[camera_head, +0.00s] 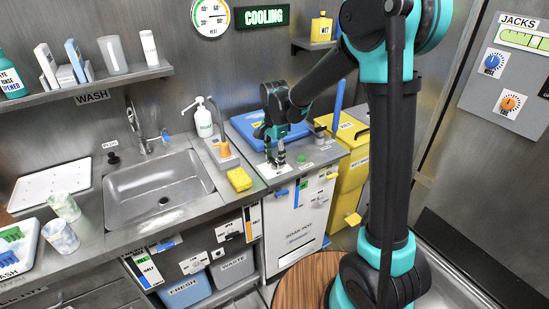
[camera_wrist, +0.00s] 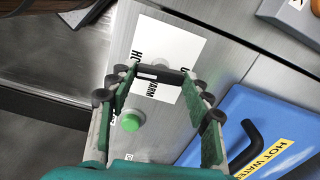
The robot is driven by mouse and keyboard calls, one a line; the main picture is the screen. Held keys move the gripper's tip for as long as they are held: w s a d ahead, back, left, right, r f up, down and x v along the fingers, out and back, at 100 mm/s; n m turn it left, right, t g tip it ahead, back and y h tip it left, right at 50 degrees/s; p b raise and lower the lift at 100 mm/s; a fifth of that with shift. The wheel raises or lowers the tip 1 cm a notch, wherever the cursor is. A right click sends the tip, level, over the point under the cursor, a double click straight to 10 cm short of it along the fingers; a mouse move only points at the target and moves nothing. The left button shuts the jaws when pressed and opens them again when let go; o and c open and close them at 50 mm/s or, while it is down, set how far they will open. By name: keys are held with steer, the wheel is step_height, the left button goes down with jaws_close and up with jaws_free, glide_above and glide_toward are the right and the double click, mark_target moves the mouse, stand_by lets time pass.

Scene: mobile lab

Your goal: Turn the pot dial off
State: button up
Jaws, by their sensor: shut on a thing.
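The pot dial (camera_wrist: 160,74) is a dark bar-shaped knob over a white label on the steel top, with "WARM" readable and the other words partly hidden. My gripper (camera_wrist: 157,84) has its green-padded fingers at both ends of the bar, shut on it. In the head view my gripper (camera_head: 275,157) reaches down to the top of the soak pot cabinet (camera_head: 297,222), and the dial is hidden behind the fingers there. I cannot tell exactly which mark the dial points at.
A green button (camera_wrist: 131,122) sits beside the dial. The blue hot water lid (camera_wrist: 238,112) with a black handle is close to the right finger. A yellow sponge (camera_head: 239,179), a soap bottle (camera_head: 203,120) and the sink (camera_head: 158,190) are to the left. A yellow bin (camera_head: 351,160) stands right.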

steer(key=n, duration=0.8)
steer(key=shift+n, duration=0.4)
steer(key=n, duration=0.4)
steer(key=shift+n, duration=0.3)
steer(key=n, duration=1.2)
steer(key=shift+n, duration=0.3)
steer(key=n, duration=0.4)
steer(key=shift+n, duration=2.2)
